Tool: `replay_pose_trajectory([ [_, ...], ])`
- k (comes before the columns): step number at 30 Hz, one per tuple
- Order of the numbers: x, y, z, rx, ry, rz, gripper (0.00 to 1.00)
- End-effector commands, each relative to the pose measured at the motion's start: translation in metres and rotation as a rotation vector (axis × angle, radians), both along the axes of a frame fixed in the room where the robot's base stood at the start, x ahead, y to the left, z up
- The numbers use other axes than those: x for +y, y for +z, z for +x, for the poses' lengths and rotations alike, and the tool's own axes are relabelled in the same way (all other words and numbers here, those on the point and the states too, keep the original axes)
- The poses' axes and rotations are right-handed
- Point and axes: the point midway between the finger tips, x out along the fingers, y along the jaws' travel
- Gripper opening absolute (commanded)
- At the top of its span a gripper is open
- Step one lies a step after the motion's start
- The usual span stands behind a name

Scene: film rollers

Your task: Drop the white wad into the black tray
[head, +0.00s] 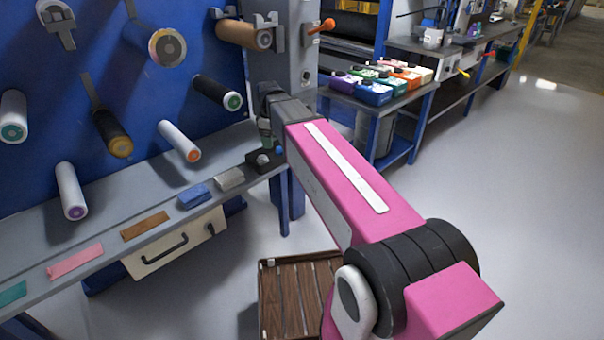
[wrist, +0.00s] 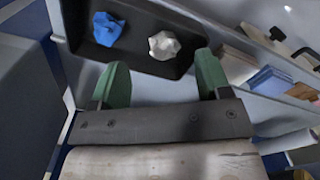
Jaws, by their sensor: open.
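The black tray (wrist: 128,58) shows at the top of the wrist view. The white wad (wrist: 164,45) lies in it, right of a crumpled blue wad (wrist: 108,29). My gripper (wrist: 157,75) has its two green fingers spread apart with nothing between them. The fingertips are by the tray's near side, and the white wad is beyond them, not gripped. In the head view the tray (head: 263,168) sits at the right end of the shelf, with the white wad (head: 262,159) and blue wad (head: 279,150) in it. My gripper (head: 266,138) is just above it there, partly hidden by my arm.
A slatted wooden crate (head: 292,300) stands below. The floor at right is clear.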

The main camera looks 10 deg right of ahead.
Motion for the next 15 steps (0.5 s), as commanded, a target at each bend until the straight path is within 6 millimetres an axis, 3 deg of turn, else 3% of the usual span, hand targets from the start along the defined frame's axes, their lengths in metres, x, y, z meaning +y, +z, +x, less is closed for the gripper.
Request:
replay_pose_trajectory([
  [1, -0.02, -0.02, -0.019, 0.006, -0.092, -0.001, 0.71],
  [6, -0.074, -0.079, -0.063, 0.006, -0.444, -0.001, 0.71],
  [12, -0.127, -0.133, -0.119, 0.002, -0.839, 0.001, 0.71],
  [15, -0.143, -0.15, -0.141, 0.001, -0.988, 0.001, 0.71],
])
